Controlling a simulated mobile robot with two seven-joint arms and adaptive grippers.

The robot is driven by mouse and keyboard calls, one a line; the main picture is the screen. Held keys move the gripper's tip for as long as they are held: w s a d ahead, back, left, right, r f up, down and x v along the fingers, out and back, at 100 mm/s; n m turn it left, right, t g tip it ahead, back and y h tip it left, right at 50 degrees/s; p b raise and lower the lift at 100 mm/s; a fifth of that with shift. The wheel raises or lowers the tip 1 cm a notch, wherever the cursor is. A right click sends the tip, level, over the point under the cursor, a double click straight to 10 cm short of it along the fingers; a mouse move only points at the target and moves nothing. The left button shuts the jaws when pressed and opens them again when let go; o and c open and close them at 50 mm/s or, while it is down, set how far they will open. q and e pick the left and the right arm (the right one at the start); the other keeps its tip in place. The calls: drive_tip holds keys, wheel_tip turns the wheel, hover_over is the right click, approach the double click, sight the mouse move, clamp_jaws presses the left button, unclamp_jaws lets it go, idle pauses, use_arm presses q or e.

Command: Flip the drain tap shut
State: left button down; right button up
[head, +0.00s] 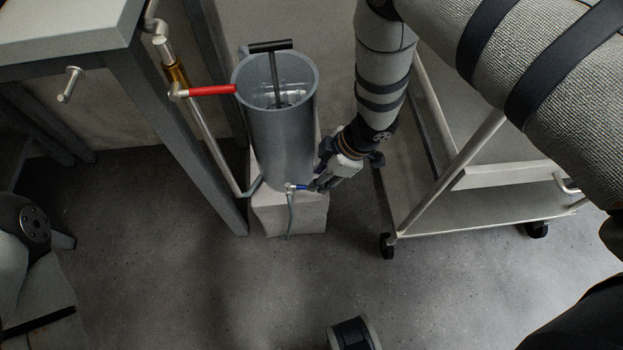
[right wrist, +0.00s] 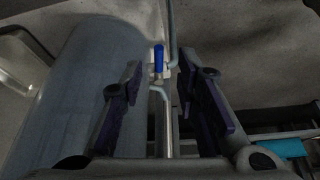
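The drain tap (head: 290,187) is a small metal valve with a blue lever, low on the front of the grey cylindrical vessel (head: 281,135). In the right wrist view its blue lever (right wrist: 158,60) stands upright in the picture, beyond and between my fingertips. My right gripper (head: 319,184) is just right of the tap in the head view. The right wrist view shows its two dark fingers (right wrist: 168,97) spread apart with nothing held. I cannot tell whether a finger touches the lever. My left gripper is not in view.
The vessel stands on a pale block (head: 290,216), with a grey hose (head: 290,218) hanging from the tap. A red-handled valve (head: 207,90) on a pipe is at the left, by the table (head: 60,29). A wheeled cart (head: 480,205) stands at the right. The floor in front is mostly clear.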

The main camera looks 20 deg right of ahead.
sight(299, 187)
drive_tip(key=x, duration=0.4)
drive_tip(key=shift+f+b, duration=0.1)
drive_tip(key=shift+b, duration=0.25)
clamp_jaws()
drive_tip(key=shift+w+d+f+n+b, duration=0.1)
drive_tip(key=shift+w+f+n+b, duration=0.3)
drive_tip(key=shift+b, duration=0.5)
drive_tip(key=shift+w+d+r+n+g+b, duration=0.15)
drive_tip(key=shift+r+n+g+b, duration=0.25)
drive_tip(key=shift+n, duration=0.2)
unclamp_jaws()
